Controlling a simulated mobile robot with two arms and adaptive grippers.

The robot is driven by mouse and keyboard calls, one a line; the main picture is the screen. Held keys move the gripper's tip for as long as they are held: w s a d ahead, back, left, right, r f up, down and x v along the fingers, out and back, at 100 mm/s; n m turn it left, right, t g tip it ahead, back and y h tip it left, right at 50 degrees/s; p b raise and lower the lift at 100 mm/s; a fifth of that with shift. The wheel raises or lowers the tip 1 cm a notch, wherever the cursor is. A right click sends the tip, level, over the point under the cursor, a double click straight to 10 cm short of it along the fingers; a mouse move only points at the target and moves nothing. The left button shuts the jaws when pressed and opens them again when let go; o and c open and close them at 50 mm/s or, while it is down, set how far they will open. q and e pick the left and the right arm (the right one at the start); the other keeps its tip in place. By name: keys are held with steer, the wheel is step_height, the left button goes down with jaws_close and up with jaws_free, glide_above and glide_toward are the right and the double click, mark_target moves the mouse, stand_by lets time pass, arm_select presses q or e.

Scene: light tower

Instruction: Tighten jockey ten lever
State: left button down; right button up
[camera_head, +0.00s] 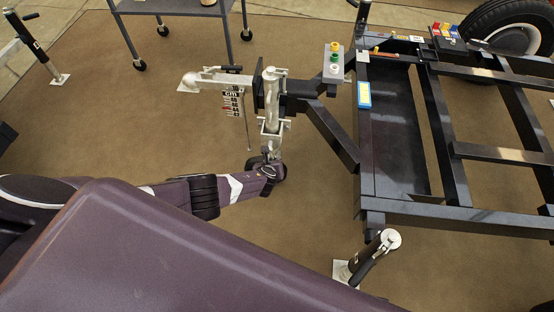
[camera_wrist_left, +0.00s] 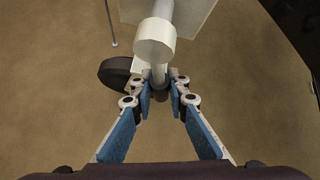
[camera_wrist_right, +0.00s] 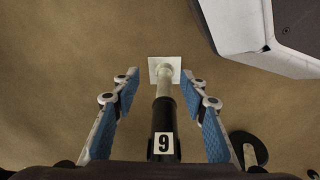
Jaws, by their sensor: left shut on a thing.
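My left gripper (camera_head: 270,168) is at the lower end of this post. In the left wrist view its blue-padded fingers (camera_wrist_left: 160,93) converge on a small part below the white round tube (camera_wrist_left: 155,45); I take this for the jockey lever, mostly hidden between the fingertips.
The dark trailer frame (camera_head: 397,205) fills the right side, with a tyre (camera_head: 515,27) at the back. A support leg (camera_head: 375,255) stands at the front. A cart (camera_head: 178,8) stands at the back left.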

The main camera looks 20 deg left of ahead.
arm_select(q)
steer(key=shift+s+a+f+y, duration=0.1)
steer(key=shift+s+a+y, duration=0.05)
steer(key=shift+a+y, duration=0.25)
steer(key=shift+s+a+m+g+y, duration=0.15)
steer(key=shift+a+m+g+y, duration=0.15)
steer(key=shift+a+m+y, duration=0.2)
arm_select(e)
steer(key=shift+w+a+r, duration=0.1)
steer(key=shift+w+r, duration=0.4)
steer(key=shift+r, duration=0.2)
steer(key=shift+s, duration=0.1)
arm_select(q)
steer(key=c, duration=1.8)
jaws_free()
steer(key=shift+c, duration=0.2)
steer(key=shift+d, duration=0.15)
steer(key=v, duration=0.7)
steer(key=shift+s, duration=0.15)
